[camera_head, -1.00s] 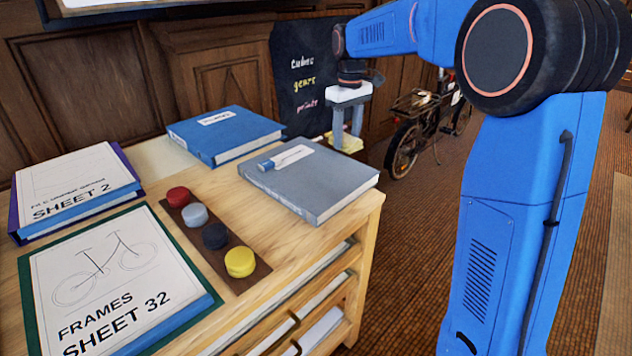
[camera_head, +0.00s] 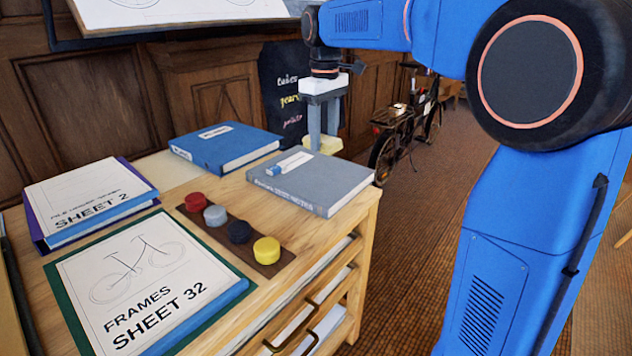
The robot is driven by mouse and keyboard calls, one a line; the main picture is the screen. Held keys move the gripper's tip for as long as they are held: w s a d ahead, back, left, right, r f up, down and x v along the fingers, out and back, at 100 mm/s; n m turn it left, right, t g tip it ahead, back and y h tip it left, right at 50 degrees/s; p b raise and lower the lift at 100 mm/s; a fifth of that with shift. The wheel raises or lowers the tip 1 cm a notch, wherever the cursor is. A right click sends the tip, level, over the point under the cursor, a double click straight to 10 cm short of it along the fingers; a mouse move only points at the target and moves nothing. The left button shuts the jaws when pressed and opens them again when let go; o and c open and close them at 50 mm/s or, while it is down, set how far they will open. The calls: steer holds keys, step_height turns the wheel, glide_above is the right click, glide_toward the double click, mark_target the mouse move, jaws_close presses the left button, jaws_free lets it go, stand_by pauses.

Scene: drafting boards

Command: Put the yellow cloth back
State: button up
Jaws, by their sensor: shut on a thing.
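The yellow cloth (camera_head: 327,146) is a small pale yellow piece, partly hidden by my gripper's fingers and the grey book. My gripper (camera_head: 323,138) points down beyond the far edge of the wooden cabinet top and is shut on the cloth. The cloth hangs at the fingertips, behind the grey book in the picture. What lies under the cloth is hidden.
On the cabinet top (camera_head: 310,228) lie a grey book (camera_head: 330,185), a blue book (camera_head: 225,147), a brown strip with several round pucks (camera_head: 267,250), and stacked sheets (camera_head: 150,280). A bicycle (camera_head: 400,140) stands behind. Open floor (camera_head: 420,270) lies to the right.

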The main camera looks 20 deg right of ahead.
mark_target(323, 180)
steer(key=shift+f, duration=4.7)
steer(key=shift+f, duration=0.15)
steer(key=o, duration=1)
step_height(323, 180, up, 12)
steer(key=shift+r, duration=0.2)
steer(key=s+d+f+m+t, duration=0.1)
steer(key=s+d+f+m, duration=0.15)
steer(key=s, duration=0.65)
steer(key=s+d+f+m+t, duration=0.15)
steer(key=s+f, duration=0.25)
steer(key=s, duration=0.6)
steer(key=s+d+f+m, duration=0.1)
steer(key=s+f, duration=0.3)
steer(key=s+d+f+m+t, duration=0.1)
steer(key=s+f, duration=0.3)
steer(key=s, duration=0.1)
steer(key=s+d+f+m+t, duration=0.1)
steer(key=s+f, duration=0.4)
steer(key=shift+s, duration=0.2)
